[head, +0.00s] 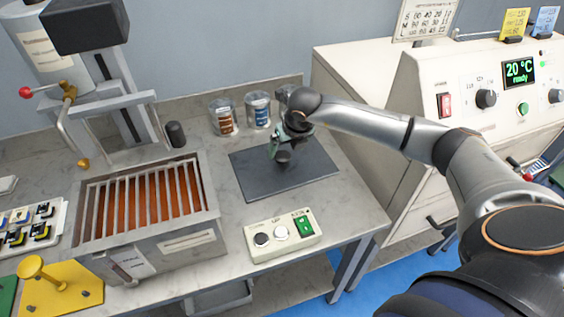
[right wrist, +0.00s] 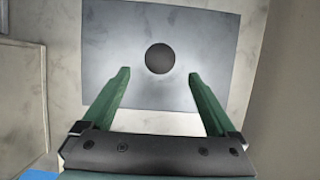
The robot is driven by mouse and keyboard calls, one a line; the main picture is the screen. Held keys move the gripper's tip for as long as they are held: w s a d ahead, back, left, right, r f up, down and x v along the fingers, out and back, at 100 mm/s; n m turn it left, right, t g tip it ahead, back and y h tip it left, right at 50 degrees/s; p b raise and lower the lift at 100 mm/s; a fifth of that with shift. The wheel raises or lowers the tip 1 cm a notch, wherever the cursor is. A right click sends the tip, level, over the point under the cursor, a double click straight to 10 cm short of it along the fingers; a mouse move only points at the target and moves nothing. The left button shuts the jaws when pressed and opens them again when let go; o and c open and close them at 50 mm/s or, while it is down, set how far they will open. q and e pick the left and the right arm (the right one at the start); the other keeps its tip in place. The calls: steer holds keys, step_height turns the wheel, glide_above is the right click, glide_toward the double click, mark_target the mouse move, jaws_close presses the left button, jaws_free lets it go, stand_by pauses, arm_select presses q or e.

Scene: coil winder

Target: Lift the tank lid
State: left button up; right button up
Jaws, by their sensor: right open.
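The tank lid (head: 252,177) is a flat dark grey plate lying on the bench, right of the tank. A round dark knob (head: 284,158) stands at its middle. The lid (right wrist: 115,40) and the knob (right wrist: 160,58) also show in the right wrist view. The tank (head: 185,238) is a grey box with bars across its open top and orange-brown liquid below. My right gripper (head: 276,148) is over the lid, close to the knob. In the right wrist view its green fingers (right wrist: 158,75) are open, one to each side of the knob, with nothing between them gripped.
A white button box (head: 283,242) sits in front of the lid. Two labelled jars (head: 224,120) and a small black cylinder (head: 175,134) stand behind it. A cream cabinet (head: 375,110) stands to the right. A yellow plate with a knob (head: 62,290) lies front left.

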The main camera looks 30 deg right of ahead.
mark_target(283, 156)
steer(key=shift+x, duration=3.05)
steer(key=shift+w, duration=0.15)
steer(key=c, duration=1.5)
jaws_close()
steer(key=shift+r, duration=0.15)
